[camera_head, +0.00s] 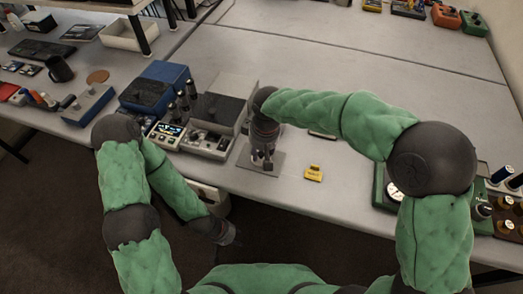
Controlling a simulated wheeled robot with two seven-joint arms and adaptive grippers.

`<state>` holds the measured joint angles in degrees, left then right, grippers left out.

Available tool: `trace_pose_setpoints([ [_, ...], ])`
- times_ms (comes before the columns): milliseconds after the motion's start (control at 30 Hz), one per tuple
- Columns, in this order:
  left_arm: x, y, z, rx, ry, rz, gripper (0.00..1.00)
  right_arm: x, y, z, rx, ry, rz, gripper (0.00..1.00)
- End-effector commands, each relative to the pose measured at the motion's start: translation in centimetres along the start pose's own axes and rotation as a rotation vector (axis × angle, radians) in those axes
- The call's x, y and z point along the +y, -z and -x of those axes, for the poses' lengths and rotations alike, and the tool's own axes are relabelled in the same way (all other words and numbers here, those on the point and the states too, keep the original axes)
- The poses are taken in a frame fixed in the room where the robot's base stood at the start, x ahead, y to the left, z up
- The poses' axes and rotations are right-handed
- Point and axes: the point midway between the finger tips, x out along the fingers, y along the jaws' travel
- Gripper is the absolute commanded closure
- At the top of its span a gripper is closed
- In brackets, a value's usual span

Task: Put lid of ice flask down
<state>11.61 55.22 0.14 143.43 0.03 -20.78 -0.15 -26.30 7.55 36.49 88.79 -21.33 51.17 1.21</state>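I cannot make out an ice flask or its lid for certain; if the lid is at my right gripper, it is too small and covered to tell. My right gripper (263,160) points down at a small grey plate (275,168) near the table's front edge. Whether its fingers are open or shut on something is not clear. My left gripper (226,238) hangs low in front of the table edge, over the dark floor, apart from the table's things. Its fingers are too dark and small to read.
A small yellow block (313,173) lies right of the plate. Bench devices with a lit display (168,130) and a blue box (160,82) stand to the left. A green gauge box (383,190) is at the right, partly behind my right arm. The table's middle back is clear.

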Motion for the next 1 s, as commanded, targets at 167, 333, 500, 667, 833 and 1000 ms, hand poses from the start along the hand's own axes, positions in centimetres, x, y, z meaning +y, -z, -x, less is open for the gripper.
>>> trace_pose_setpoints([
  [167, 0.0, 0.0, 0.0, 0.0, 0.0, 0.0, 0.6, 0.0, 0.0, 0.0, 0.0, 0.0, 0.0, 0.57],
  [333, 0.0, 0.0, 0.1, 0.0, 0.0, 0.0, 0.6, 0.0, 0.0, 0.1, 0.0, 0.0, 0.0, 0.57],
  [500, 0.2, 0.0, 0.6, 0.0, 0.0, 0.0, 0.6, 0.0, 0.1, 1.6, 0.003, 0.0, -0.001, 0.57],
  [667, 0.6, -0.1, 1.5, 0.0, 0.0, 0.0, 0.6, 0.0, 0.2, 4.8, 0.004, -0.001, -0.001, 0.57],
  [833, 0.9, -0.1, 2.5, 0.0, 0.0, 0.0, 0.6, 0.0, 0.2, 8.2, 0.004, -0.001, 0.0, 0.57],
  [1000, 1.1, -0.1, 3.1, 0.0, 0.0, 0.0, 0.6, 0.0, 0.1, 10.8, 0.002, 0.0, 0.0, 0.57],
])
